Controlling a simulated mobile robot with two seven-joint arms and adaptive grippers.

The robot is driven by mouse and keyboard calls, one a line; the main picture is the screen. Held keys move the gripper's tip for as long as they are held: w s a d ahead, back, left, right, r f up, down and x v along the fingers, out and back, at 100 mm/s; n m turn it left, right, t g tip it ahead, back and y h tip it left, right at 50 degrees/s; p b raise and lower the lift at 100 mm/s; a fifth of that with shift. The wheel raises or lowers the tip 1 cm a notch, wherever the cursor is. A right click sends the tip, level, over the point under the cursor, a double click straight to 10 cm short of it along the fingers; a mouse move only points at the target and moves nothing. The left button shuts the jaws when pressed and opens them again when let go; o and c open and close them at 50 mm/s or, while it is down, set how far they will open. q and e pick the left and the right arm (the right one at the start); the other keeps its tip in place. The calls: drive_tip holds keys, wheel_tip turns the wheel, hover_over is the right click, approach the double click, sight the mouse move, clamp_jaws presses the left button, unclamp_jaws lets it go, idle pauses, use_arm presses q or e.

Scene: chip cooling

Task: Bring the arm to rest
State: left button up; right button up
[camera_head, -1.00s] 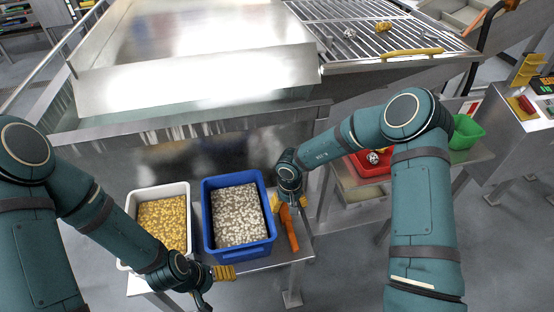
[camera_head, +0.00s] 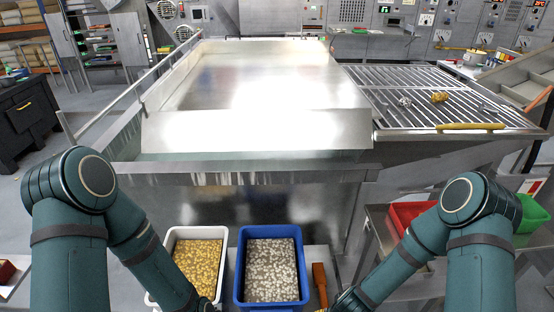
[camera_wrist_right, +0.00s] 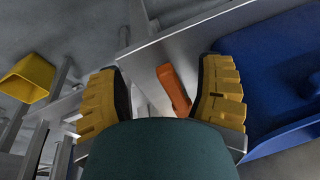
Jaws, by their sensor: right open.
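My right gripper (camera_wrist_right: 160,88) shows in the right wrist view with its two yellow-padded fingers apart. An orange-handled tool (camera_wrist_right: 174,90) shows in the gap between them, lying on the metal table; I see no contact with the fingers. In the head view the tool (camera_head: 320,284) lies just right of the blue bin. My right forearm (camera_head: 390,276) runs down to the bottom edge, and its gripper is out of that view. My left forearm (camera_head: 160,270) passes in front of the white bin, and the left gripper is below the picture.
The white bin (camera_head: 168,250) holds yellow chips and the blue bin (camera_head: 239,275) pale ones. Behind stands a large metal trough (camera_head: 250,130) with a grate (camera_head: 420,95) carrying small items. Red (camera_head: 405,210) and green (camera_head: 532,212) bins stand right. A yellow container (camera_wrist_right: 28,78) shows in the wrist view.

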drive_tip(key=s+a+m+g+y, duration=0.1)
drive_tip(key=s+a+g+y, duration=0.15)
drive_tip(key=s, duration=0.95)
drive_tip(key=w+a+r+n+t, duration=0.1)
drive_tip(key=w+a+r+t, duration=0.1)
drive_tip(key=w+r, duration=0.4)
drive_tip(key=shift+a, duration=0.45)
